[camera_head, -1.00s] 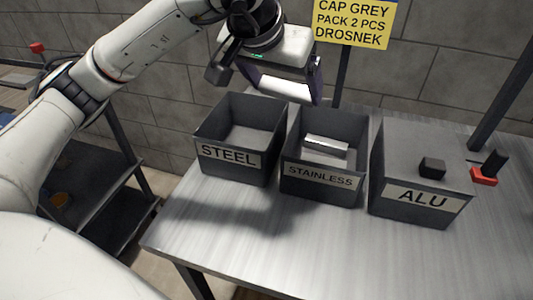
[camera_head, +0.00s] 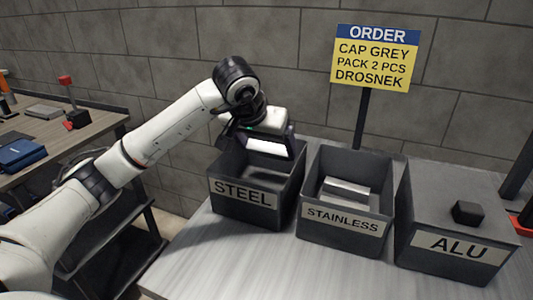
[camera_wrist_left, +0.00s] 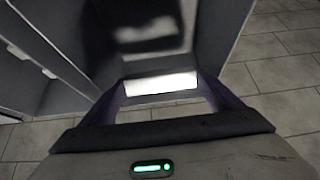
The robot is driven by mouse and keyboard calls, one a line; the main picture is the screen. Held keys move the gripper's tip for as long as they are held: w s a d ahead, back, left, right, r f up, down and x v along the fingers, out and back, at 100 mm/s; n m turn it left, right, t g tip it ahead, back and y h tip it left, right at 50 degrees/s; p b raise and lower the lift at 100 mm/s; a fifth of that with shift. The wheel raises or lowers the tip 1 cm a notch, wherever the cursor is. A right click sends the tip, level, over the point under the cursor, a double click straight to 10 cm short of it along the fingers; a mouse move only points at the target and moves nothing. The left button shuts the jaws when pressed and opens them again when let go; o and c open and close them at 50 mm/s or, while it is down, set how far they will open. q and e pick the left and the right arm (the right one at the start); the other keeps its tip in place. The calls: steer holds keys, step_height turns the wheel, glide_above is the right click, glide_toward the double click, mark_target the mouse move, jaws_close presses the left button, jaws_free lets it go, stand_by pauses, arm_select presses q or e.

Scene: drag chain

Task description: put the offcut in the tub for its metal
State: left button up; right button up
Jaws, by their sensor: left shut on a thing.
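A bright silvery offcut (camera_head: 268,149) is held between the fingers of my left gripper (camera_head: 265,152). The gripper is shut on it, above the open grey tub labelled STEEL (camera_head: 242,197). In the left wrist view the offcut (camera_wrist_left: 161,84) lies across between the two fingers, with grey tub walls below. The tub labelled STAINLESS (camera_head: 342,220) stands in the middle and has a silvery metal piece (camera_head: 345,188) inside. The tub labelled ALU (camera_head: 457,246) stands at the right. My right gripper is not in view.
A sign on a post (camera_head: 373,62) reads ORDER, CAP GREY, PACK 2 PCS, DROSNEK. A black block (camera_head: 468,212) shows at the ALU tub. A side table (camera_head: 50,125) with a blue item (camera_head: 20,153) is at the left. The grey bench (camera_head: 225,255) is bare in front of the tubs.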

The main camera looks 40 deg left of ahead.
arm_select(q)
steer(key=shift+f, duration=0.6)
steer(key=shift+f+b, duration=0.35)
steer(key=shift+f, duration=0.25)
steer(key=o, duration=0.8)
steer(key=shift+o, duration=0.2)
steer(key=shift+r, duration=0.1)
steer(key=shift+r+p, duration=0.35)
steer(key=shift+r, duration=0.05)
steer(key=p+v, duration=0.1)
steer(key=v, duration=1.1)
